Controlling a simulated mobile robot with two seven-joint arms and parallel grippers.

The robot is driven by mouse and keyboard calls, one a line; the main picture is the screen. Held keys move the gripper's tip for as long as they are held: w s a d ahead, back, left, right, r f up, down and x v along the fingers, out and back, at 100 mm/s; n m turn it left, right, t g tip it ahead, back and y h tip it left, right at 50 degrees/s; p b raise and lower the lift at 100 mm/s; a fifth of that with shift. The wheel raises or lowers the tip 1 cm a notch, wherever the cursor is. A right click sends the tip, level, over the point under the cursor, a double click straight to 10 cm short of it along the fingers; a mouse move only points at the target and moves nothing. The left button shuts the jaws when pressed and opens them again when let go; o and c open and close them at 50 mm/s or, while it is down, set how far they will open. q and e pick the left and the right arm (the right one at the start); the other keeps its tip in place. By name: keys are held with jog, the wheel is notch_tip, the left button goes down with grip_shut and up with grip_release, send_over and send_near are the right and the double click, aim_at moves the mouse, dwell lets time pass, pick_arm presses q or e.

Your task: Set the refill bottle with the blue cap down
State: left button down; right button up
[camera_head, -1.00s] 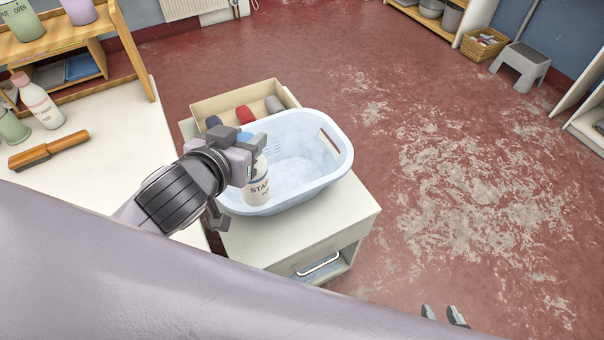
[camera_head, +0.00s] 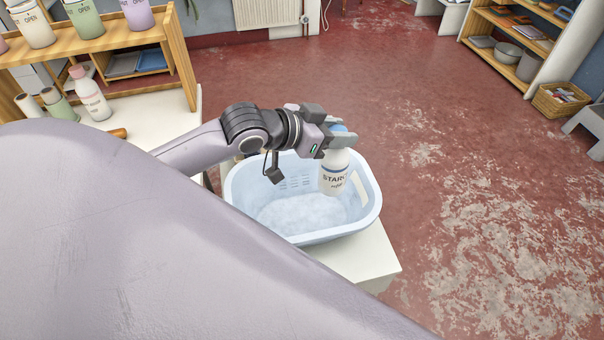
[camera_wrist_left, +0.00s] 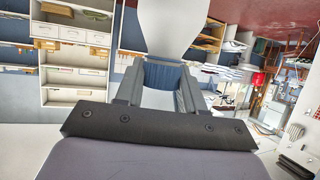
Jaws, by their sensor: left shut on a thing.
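The refill bottle (camera_head: 334,174) is white with dark lettering and a blue cap. My left gripper (camera_head: 332,142) is shut on it near the cap and holds it upright in the head view. The bottle shows over the right part of the light blue basket (camera_head: 290,236); whether its base touches anything I cannot tell. In the left wrist view the pale bottle (camera_wrist_left: 173,28) rises between the fingers of my left gripper (camera_wrist_left: 160,80). My right gripper is not in view.
The basket stands on a white cabinet top (camera_head: 372,256). A wooden shelf rack (camera_head: 185,60) with several pastel bottles stands at the left, beside a pink-capped bottle (camera_head: 92,97) on a white table. Open red floor (camera_head: 440,150) lies to the right.

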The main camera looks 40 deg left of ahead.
aim_at(331, 176)
pick_arm(q)
jog(key=shift+w+a+r, duration=0.45)
jog(key=shift+w, duration=0.05)
jog(key=shift+w+f, duration=0.1)
jog(key=shift+f, duration=0.1)
notch_tip(331, 176, down, 15)
jog(key=shift+f+b, duration=0.1)
jog(key=shift+b, duration=1)
jog(key=shift+f+b, duration=0.5)
jog(key=shift+f, duration=1.65)
jog(key=c, duration=1.1)
grip_release()
jog(key=shift+f, duration=0.2)
jog(key=o, duration=0.4)
jog(key=shift+r, duration=0.1)
jog(key=shift+r, duration=0.1)
